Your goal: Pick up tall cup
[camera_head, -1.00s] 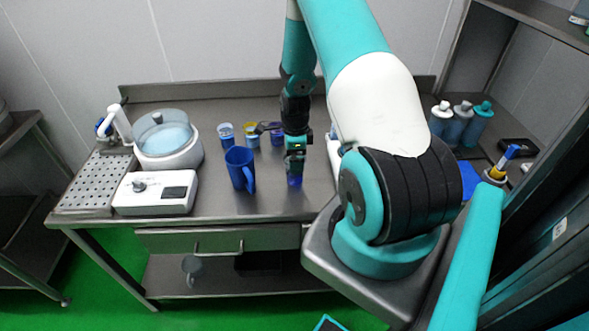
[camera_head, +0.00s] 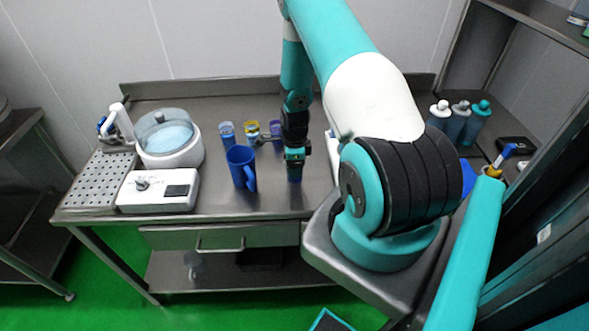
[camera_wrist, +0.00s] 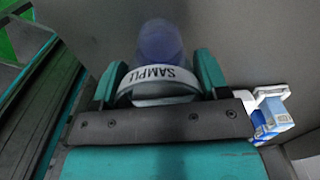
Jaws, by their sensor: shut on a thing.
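A translucent blue cup (camera_wrist: 160,45) with a white band reading SAMPLE stands between the two teal fingers of my gripper (camera_wrist: 160,82) in the wrist view. The gripper is shut on this cup. In the head view my gripper (camera_head: 295,157) points down over the table, and a dark blue part of the cup (camera_head: 295,174) shows below the fingers. Its upper part is hidden by the gripper. I cannot tell whether its base is clear of the tabletop.
A blue jug (camera_head: 241,168) stands just left of my gripper. Several small cups (camera_head: 227,134) stand behind it. A lidded white machine (camera_head: 168,140) and a white scale-like box (camera_head: 158,191) are at the left of the steel table (camera_head: 270,207). Bottles (camera_head: 460,124) stand at right.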

